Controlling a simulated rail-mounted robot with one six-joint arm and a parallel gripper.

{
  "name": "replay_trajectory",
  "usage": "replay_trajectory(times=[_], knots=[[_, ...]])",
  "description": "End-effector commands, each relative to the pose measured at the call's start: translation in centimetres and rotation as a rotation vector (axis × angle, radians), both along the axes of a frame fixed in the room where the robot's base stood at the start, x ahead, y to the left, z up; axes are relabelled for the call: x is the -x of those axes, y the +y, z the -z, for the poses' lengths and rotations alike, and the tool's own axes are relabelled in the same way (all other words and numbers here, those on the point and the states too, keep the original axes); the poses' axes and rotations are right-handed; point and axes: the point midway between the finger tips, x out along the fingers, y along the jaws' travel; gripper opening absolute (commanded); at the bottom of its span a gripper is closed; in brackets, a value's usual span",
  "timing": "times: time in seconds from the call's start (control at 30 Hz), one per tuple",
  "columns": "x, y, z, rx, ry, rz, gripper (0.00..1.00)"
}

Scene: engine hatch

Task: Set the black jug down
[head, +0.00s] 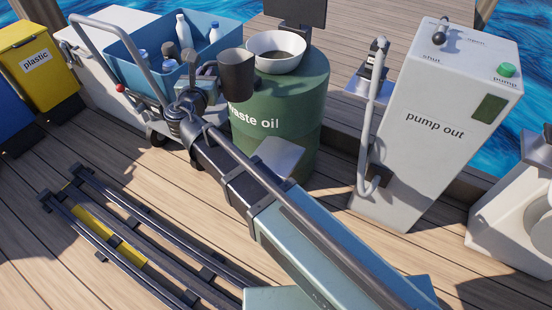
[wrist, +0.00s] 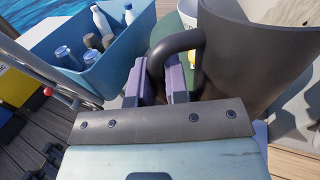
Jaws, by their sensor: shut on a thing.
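The black jug (head: 237,74) is upright in the head view, in front of the green waste oil drum and left of the white bowl. It fills the right side of the wrist view (wrist: 255,60). My gripper (head: 207,72) is shut on the jug's handle (wrist: 175,43), with its purple-grey fingers (wrist: 162,80) around the handle's lower part in the wrist view. The jug's base shows no surface touching it from below. The green waste oil drum (head: 290,105) stands behind my arm, and its lower part is partly hidden by the arm.
A white bowl (head: 276,50) sits on the drum top. A blue crate (head: 150,70) with several bottles stands on a cart at the left. A white pump-out cabinet (head: 435,125) stands right. Dark rails (head: 130,240) lie on the deck at lower left; yellow bin (head: 35,65) stands far left.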

Motion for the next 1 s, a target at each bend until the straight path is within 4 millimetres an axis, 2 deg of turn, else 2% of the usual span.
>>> replay_trajectory(times=[0.03,0.2,0.3,0.4,0.67,0.77,1.0], knots=[[0.4,-1.5,1.1,0.001,-0.001,0.02,0.0],[0.5,-6.2,3.5,0.002,-0.008,0.107,0.0],[0.5,-8.5,4.5,0.004,-0.012,0.154,0.0],[0.4,-10.1,5.0,0.005,-0.015,0.187,0.0],[0.4,-10.7,5.5,0.005,-0.016,0.201,0.0],[0.4,-10.7,7.4,0.005,-0.016,0.201,0.0],[0.4,-10.6,15.3,0.005,-0.016,0.201,0.0]])
